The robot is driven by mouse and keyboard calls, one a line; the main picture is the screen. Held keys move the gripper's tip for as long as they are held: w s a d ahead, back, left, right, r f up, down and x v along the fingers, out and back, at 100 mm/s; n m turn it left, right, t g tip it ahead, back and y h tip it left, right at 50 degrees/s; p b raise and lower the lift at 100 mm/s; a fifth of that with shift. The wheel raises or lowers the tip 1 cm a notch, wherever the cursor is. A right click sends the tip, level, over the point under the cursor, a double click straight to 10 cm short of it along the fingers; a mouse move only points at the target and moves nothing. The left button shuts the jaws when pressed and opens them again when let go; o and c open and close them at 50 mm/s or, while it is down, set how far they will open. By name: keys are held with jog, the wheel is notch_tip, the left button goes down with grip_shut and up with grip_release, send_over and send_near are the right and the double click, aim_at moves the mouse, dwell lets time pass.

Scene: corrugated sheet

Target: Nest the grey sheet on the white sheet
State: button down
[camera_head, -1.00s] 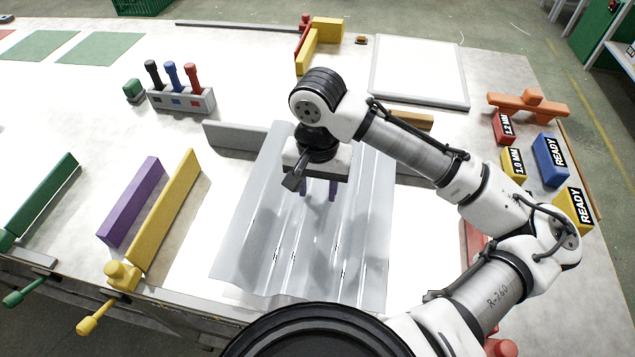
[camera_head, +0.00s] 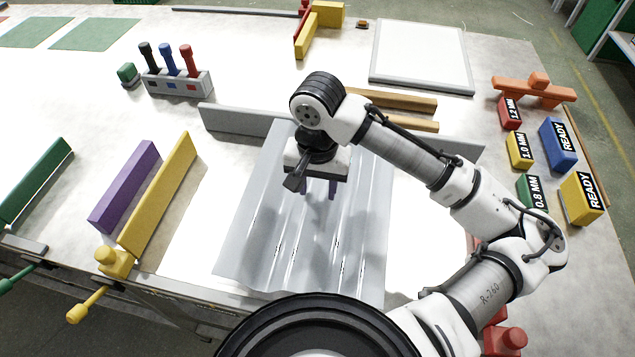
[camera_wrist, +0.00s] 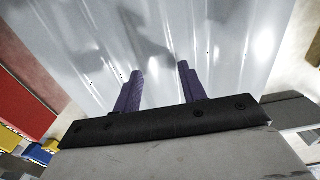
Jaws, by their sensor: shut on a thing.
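The grey sheet (camera_head: 262,235) is corrugated, with ridges running front to back, and lies in the middle of the head view below my gripper. My gripper (camera_head: 319,188) points down at the sheet's middle, its purple fingers shut on it. In the wrist view the fingers (camera_wrist: 158,75) meet the sheet (camera_wrist: 75,40), which fills most of the picture. The exact grip is hard to see. A bright white area shows on both sides of the grey sheet; I cannot tell whether it is the white sheet or bare tabletop. Whatever lies beneath the grey sheet is hidden.
A long grey rail (camera_head: 230,122) stands behind the sheet. Purple (camera_head: 125,187) and yellow (camera_head: 160,190) bars stand to the left. Labelled blocks, including a blue one (camera_head: 558,146), stand at the right. A flat white panel (camera_head: 420,55) lies at the back. The table's front edge is close.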

dwell(0.4)
jog(key=c, duration=0.7)
grip_release()
notch_tip(320, 180, up, 14)
jog(key=shift+f, duration=0.1)
